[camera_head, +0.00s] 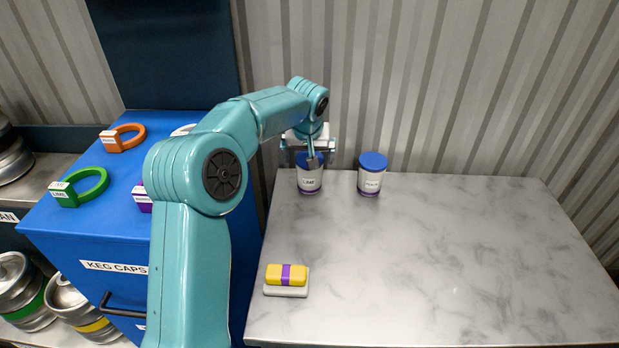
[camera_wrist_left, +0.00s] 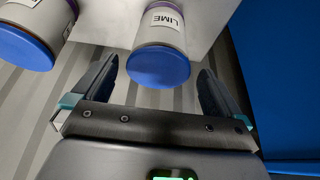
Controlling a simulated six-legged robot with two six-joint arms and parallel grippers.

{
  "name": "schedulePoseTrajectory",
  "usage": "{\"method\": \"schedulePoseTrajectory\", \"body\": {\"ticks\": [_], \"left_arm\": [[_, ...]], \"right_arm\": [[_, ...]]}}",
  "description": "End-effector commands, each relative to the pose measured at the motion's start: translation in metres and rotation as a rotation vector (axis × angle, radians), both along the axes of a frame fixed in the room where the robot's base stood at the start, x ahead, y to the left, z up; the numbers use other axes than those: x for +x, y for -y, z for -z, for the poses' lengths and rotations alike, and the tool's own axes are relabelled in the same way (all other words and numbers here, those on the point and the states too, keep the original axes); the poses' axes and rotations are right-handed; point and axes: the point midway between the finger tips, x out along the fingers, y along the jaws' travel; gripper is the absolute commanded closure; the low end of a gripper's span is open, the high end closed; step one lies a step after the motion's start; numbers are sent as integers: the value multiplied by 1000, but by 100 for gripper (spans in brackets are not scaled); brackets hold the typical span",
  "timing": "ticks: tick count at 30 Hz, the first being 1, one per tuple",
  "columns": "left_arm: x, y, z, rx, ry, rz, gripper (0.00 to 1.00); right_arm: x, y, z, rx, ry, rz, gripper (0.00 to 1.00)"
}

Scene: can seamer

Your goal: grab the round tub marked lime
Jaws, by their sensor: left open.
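The round tub marked lime (camera_head: 309,181) stands upright at the back left of the marble-topped table. It is pale with a blue lid and a purple band at the base. In the left wrist view the lime tub (camera_wrist_left: 163,40) shows its label and its blue lid, just beyond and between the open fingers. My left gripper (camera_head: 311,150) is at the tub's lid from above and behind, partly covering it. In the left wrist view my left gripper (camera_wrist_left: 158,88) is open and empty. I cannot tell whether the fingers touch the tub. My right gripper is not in view.
A similar blue-lidded tub (camera_head: 371,175) stands just right of the lime tub. A yellow and purple block on a pale base (camera_head: 286,279) lies at the table's left front. A blue keg caps cabinet (camera_head: 90,235) adjoins on the left. The table's middle and right are clear.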

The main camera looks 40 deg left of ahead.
Motion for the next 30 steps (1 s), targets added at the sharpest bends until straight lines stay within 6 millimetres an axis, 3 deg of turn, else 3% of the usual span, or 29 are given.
{"method": "schedulePoseTrajectory", "body": {"ticks": [9, 17, 22, 30], "left_arm": [[14, -10, 43, -1, -3, 1, 0], [15, -11, 46, 0, 0, 0, 0], [15, -11, 46, -1, -1, 0, 55], [15, -11, 45, 0, 0, 0, 57]], "right_arm": [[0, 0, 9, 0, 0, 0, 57], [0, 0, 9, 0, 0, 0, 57], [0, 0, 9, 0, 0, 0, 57], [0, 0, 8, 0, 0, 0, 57]]}}
